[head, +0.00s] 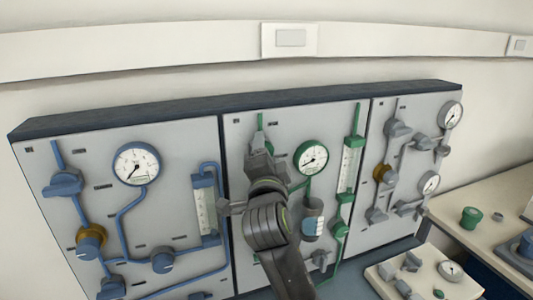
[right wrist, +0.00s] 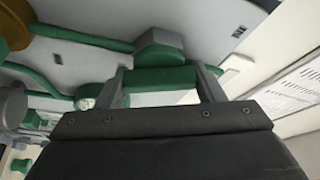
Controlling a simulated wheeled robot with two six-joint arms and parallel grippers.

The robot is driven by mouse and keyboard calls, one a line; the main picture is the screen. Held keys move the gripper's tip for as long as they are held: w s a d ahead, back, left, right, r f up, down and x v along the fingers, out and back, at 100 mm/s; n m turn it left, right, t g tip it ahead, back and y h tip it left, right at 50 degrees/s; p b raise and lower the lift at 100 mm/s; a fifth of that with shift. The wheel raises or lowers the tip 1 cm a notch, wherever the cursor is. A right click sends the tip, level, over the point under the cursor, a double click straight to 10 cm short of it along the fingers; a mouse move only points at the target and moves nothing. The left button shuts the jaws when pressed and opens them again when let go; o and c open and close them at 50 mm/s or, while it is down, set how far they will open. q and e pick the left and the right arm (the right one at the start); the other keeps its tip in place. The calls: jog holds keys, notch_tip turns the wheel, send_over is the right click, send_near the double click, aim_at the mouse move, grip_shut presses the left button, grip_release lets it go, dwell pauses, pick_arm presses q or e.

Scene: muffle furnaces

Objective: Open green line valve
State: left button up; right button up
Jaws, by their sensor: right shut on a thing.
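The green line runs over the middle wall panel, with green pipes and a green-rimmed gauge (head: 311,157). My right gripper (head: 258,145) reaches up to the upper left part of this panel. In the right wrist view, my right gripper (right wrist: 162,80) has one finger on each side of a green valve handle (right wrist: 165,78) and is shut on it. The handle sits on a round green valve body (right wrist: 158,52) on the panel. In the head view my gripper and arm hide the valve. My left gripper is not in view.
The left panel carries blue pipes, a gauge (head: 136,164) and blue valves. The right panel carries grey pipes and valves (head: 398,129). A bench at the right holds a green container (head: 471,217). A pale board with fittings (head: 430,276) lies in front.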

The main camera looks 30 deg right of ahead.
jog(key=m+g+p, duration=0.1)
jog(key=m, duration=0.1)
jog(key=m+g+p, duration=0.1)
jog(key=m, duration=0.2)
jog(key=shift+y, duration=0.3)
jog(key=shift+f, duration=0.1)
dwell(0.3)
jog(key=o, duration=1)
